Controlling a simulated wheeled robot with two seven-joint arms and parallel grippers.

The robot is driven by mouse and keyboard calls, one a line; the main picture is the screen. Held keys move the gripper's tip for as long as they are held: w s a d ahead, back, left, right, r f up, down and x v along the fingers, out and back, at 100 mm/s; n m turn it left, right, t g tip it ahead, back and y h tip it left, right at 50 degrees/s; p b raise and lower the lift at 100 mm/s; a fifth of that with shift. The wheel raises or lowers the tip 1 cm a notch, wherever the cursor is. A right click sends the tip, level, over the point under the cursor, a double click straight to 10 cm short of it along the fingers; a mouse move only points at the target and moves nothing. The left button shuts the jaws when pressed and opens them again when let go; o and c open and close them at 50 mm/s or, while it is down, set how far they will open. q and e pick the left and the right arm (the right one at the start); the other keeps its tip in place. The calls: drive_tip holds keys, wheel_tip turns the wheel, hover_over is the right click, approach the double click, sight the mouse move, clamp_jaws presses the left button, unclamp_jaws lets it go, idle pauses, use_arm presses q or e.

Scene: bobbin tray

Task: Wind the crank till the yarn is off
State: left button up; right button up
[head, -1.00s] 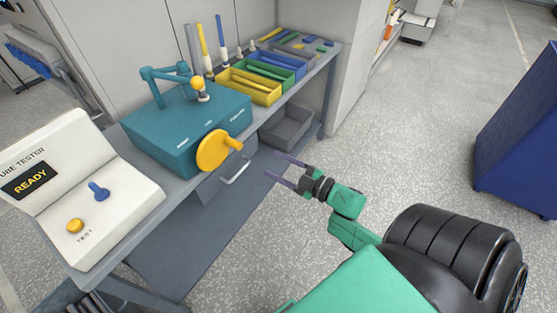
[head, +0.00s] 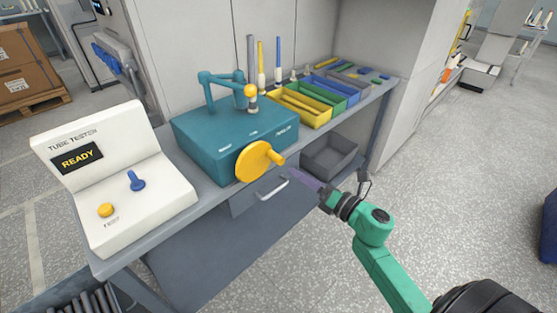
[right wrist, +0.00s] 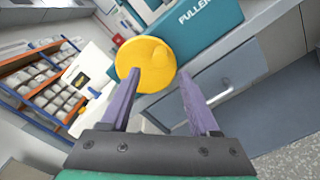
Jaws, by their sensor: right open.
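The crank is a yellow disc (head: 254,162) with a knob handle (head: 277,158) on the front of a teal box (head: 215,149). It also shows in the right wrist view as a yellow disc (right wrist: 146,64) just beyond and between the fingers. A small part with a yellow ball top (head: 250,91) stands on the box beside a teal bent arm (head: 222,77). I cannot make out yarn there. My right gripper (head: 307,181), with purple fingers, is open and empty, right of and below the crank, apart from it. My left gripper is out of view.
A white tube tester (head: 150,205) reading READY stands left of the box. Yellow (head: 310,119), green and blue trays and upright tubes stand right of it. A drawer with a handle (head: 273,190) and a grey bin (head: 352,162) are below the bench.

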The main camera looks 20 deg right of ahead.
sight(277, 159)
drive_tip(key=p+x, duration=0.1)
drive_tip(key=x, duration=0.9)
drive_tip(key=shift+d, duration=0.1)
drive_tip(key=shift+s, duration=0.1)
clamp_jaws()
